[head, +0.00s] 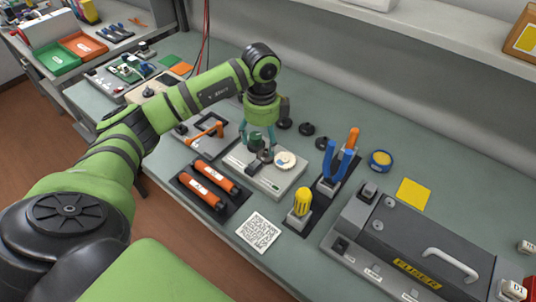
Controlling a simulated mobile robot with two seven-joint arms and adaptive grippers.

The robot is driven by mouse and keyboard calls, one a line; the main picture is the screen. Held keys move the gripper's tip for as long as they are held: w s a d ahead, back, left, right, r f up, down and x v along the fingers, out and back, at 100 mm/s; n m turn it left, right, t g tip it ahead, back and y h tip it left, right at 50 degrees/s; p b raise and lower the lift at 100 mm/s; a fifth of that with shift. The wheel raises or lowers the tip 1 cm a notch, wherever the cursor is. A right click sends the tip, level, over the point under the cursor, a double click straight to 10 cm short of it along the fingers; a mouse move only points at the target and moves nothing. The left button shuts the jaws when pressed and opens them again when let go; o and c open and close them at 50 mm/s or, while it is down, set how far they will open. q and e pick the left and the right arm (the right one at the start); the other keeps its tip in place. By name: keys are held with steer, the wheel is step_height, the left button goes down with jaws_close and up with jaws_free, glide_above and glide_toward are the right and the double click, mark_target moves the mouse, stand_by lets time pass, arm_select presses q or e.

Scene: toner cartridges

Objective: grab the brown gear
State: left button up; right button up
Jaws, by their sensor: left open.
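My left gripper (258,143) points down over a light grey plate-like fixture (283,188) in the middle of the bench. It is open, with its teal fingers apart around or just above small dark parts on the fixture; I cannot tell if they touch. A cream round gear-like part (285,159) sits on the fixture just right of the fingers. Dark round parts lie on the bench behind and to the right: one (285,123) near the gripper, one (307,129) further right, and one (322,143) nearer. None shows clearly as brown. My right gripper is not in view.
Two orange toner cartridges (206,180) lie on a dark mat left of the fixture. A tool holder with blue pliers (339,160), a yellow-handled tool (303,202) and a fuser unit (408,240) stand to the right. A printed code card (259,233) lies in front.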

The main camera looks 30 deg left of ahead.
mark_target(264, 150)
arm_select(q)
steer(key=shift+w+f+p, duration=0.25)
steer(key=shift+f+p, duration=0.35)
steer(key=shift+f, duration=0.5)
step_height(264, 150, down, 3)
steer(key=shift+w+f+p, duration=0.1)
steer(key=shift+p, duration=0.25)
steer(key=c, duration=0.8)
steer(key=shift+c, duration=1.1)
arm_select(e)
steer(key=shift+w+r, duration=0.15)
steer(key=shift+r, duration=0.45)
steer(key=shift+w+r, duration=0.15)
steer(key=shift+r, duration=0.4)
